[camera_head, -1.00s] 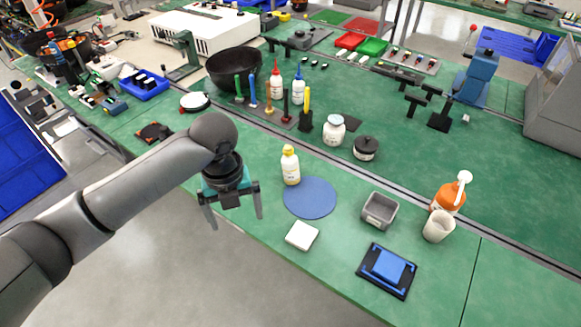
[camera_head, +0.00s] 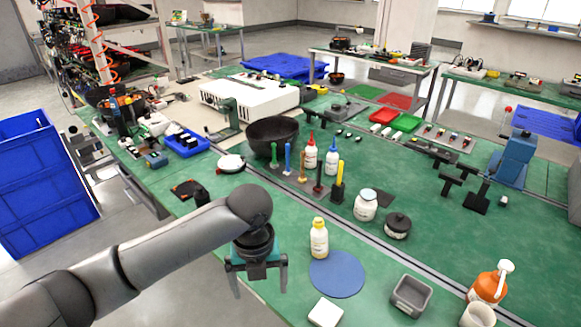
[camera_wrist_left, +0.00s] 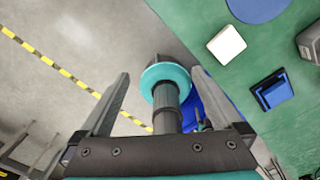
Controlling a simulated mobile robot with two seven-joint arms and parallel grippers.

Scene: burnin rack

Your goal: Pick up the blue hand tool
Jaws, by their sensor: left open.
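The blue hand tool (camera_head: 288,158) stands upright in a dark rack (camera_head: 283,179) on the green bench, between a green-handled tool and an orange one. It is in front of the black bowl. My left gripper (camera_head: 260,287) hangs over the bench's near edge, open and empty, with its fingers pointing down. It is well in front of the blue tool and apart from it. In the left wrist view the open fingers (camera_wrist_left: 160,75) show above the floor and bench edge, and the blue tool cannot be made out there. My right gripper is not in view.
A yellow-capped bottle (camera_head: 319,240) and blue disc (camera_head: 337,275) are right of my left gripper. Red- and blue-capped bottles (camera_head: 310,155) stand behind the rack. A white jar (camera_head: 366,206) and dark jar (camera_head: 398,226) are to its right. Bare bench lies between rack and gripper.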

